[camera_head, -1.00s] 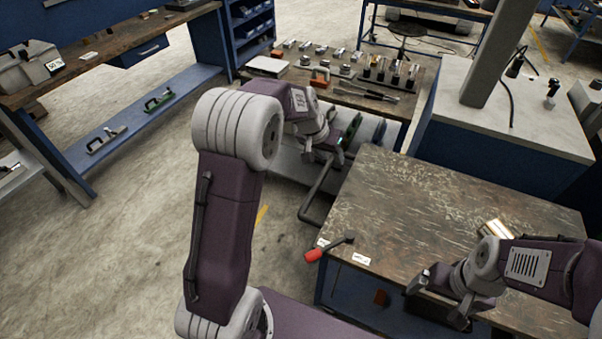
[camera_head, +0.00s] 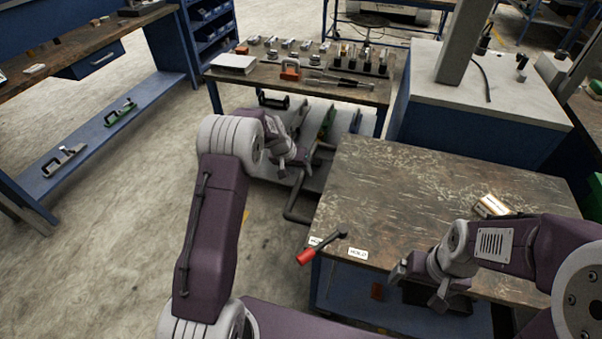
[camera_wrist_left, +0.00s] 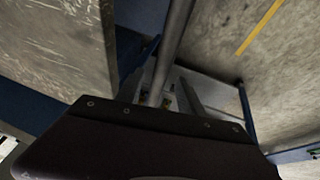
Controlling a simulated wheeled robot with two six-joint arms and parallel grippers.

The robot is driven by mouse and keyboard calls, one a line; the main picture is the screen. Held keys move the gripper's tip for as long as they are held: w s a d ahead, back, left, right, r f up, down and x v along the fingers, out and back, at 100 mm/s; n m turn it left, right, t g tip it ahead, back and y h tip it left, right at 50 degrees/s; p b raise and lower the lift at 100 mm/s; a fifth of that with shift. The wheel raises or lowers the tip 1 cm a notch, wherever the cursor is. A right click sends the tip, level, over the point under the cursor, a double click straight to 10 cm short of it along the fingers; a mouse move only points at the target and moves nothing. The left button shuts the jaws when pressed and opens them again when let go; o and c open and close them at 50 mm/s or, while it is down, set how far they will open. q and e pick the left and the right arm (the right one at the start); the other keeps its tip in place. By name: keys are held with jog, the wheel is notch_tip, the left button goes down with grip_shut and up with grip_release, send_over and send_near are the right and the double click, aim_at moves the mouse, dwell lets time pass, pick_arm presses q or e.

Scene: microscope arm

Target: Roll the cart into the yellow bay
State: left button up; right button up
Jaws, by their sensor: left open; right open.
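The cart (camera_head: 300,82) has a worn wooden top with tools on it, a lower grey shelf, and a dark bent tube handle (camera_head: 291,205) at its near side. My left gripper (camera_head: 297,172) is open, close above and beside that tube in the head view. In the left wrist view a grey bar (camera_wrist_left: 172,48) runs toward the space between its open fingers (camera_wrist_left: 168,95); I cannot tell whether they touch it. A short yellow floor line (camera_head: 245,215) shows left of the handle and in the left wrist view (camera_wrist_left: 260,27). My right gripper (camera_head: 422,284) is open and empty by the near workbench's front edge.
The near workbench (camera_head: 400,190) carries a red-handled lever (camera_head: 306,256) at its front-left corner and a small box (camera_head: 491,206). A white-topped blue cabinet (camera_head: 485,95) stands right of the cart. A blue bench (camera_head: 90,140) stands left, with open floor (camera_head: 130,230) between.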

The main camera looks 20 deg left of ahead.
pick_arm(q)
jog(key=shift+x, duration=1.1)
grip_shut()
dwell(0.6)
